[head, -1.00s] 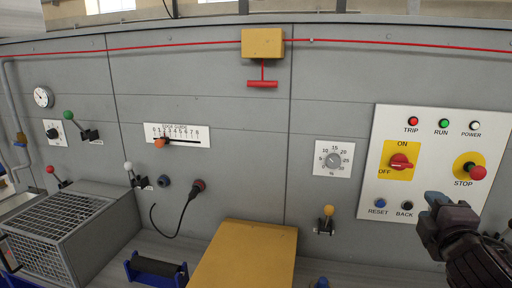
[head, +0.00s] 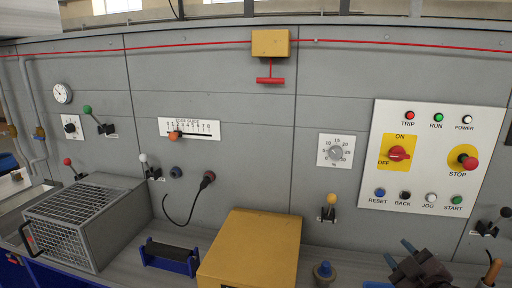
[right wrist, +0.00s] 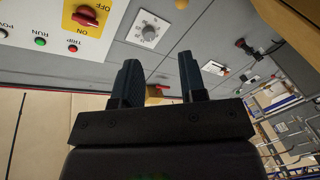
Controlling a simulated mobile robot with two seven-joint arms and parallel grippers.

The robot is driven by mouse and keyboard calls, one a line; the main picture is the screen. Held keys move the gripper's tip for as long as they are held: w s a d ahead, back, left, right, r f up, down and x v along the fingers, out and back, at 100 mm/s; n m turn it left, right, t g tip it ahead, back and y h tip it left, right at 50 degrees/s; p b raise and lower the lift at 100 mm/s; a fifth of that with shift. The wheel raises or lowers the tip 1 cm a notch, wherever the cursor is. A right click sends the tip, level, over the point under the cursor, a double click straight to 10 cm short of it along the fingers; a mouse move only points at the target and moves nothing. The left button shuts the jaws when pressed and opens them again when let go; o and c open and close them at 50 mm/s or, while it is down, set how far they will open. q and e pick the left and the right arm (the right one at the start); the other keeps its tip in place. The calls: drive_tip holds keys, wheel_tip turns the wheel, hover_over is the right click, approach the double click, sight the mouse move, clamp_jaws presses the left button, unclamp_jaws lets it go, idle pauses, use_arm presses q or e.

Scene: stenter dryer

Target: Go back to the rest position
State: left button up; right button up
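My right gripper (head: 399,254) is low at the right of the head view, below the white control panel (head: 430,209) and clear of its buttons. In the right wrist view the two dark fingers (right wrist: 156,80) stand apart with nothing held between them. The panel carries a red rotary switch (head: 400,153) on a yellow plate, a red stop knob (head: 468,161), three lamps and a row of buttons. The switch also shows in the right wrist view (right wrist: 86,16). My left gripper is not in view.
A yellow box (head: 250,245) stands on the ledge at front centre. A wire-mesh guard (head: 75,212) and a blue bracket (head: 170,257) are to its left. A yellow-knobbed lever (head: 329,205) and a black-knobbed lever (head: 492,222) stick out near the gripper.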

drive_tip(key=s+a+f+m+g, duration=0.1)
drive_tip(key=s+f+m+g, duration=0.1)
drive_tip(key=s+f, duration=0.4)
drive_tip(key=s+a+f+m+g, duration=0.1)
drive_tip(key=s+f+m, duration=0.2)
drive_tip(key=s+f, duration=0.4)
drive_tip(key=s+a+f+m+g+h+b, duration=0.1)
drive_tip(key=s+f, duration=0.6)
drive_tip(key=f, duration=0.9)
drive_tip(key=m+g, duration=0.1)
drive_tip(key=m, duration=0.1)
drive_tip(key=shift+s+a+m+g, duration=0.15)
drive_tip(key=shift+a+m+g, duration=0.15)
